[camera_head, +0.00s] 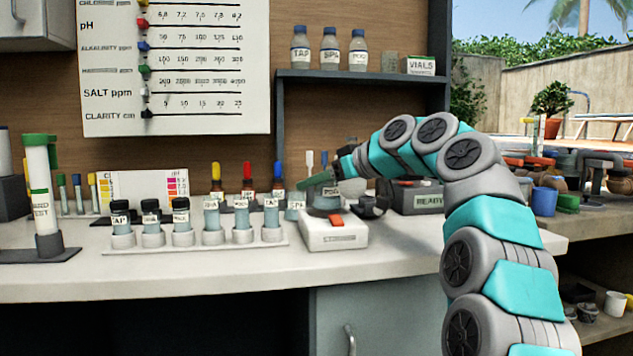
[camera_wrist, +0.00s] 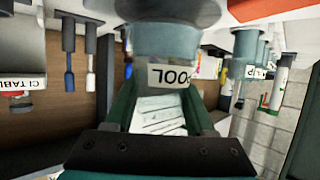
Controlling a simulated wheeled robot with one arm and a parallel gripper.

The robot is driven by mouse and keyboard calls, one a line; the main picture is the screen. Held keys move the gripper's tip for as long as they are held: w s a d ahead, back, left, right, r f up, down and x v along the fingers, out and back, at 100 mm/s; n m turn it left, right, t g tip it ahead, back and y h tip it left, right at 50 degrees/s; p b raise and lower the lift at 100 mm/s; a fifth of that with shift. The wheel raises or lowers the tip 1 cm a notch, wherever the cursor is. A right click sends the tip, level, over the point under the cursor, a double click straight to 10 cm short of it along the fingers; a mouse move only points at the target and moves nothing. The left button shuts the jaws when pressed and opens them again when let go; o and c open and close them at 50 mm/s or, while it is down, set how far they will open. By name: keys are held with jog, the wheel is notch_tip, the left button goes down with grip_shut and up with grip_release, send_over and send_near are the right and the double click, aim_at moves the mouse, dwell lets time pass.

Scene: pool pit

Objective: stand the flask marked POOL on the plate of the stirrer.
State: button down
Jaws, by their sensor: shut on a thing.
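The flask marked POOL (camera_wrist: 165,42) is between the two dark green fingers of my gripper (camera_wrist: 162,88), which is shut on it. Its label reads upside down in the wrist view. In the head view the flask (camera_head: 325,197) is upright or nearly so above the plate of the white stirrer (camera_head: 332,236), partly hidden by my gripper (camera_head: 325,186). In the wrist view a grey round surface (camera_wrist: 170,10), which looks like the plate, lies right at the flask's base. I cannot tell whether they touch.
A rack (camera_head: 190,249) of small labelled bottles stands left of the stirrer. A grey box marked READY (camera_head: 428,202) stands to the right. A shelf (camera_head: 360,76) with bottles hangs behind. The counter's front strip (camera_head: 200,280) is clear.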

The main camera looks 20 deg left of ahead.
aim_at(316, 197)
jog(key=shift+f, duration=0.2)
jog(key=shift+f+b, duration=0.4)
jog(key=shift+b, duration=0.2)
jog(key=shift+f, duration=0.1)
jog(key=shift+f+b, duration=0.45)
jog(key=shift+f, duration=0.5)
jog(key=c, duration=0.6)
grip_release()
jog(key=shift+w+a+f, duration=0.1)
jog(key=shift+w, duration=0.05)
jog(key=o, duration=0.5)
jog(key=shift+r, duration=0.55)
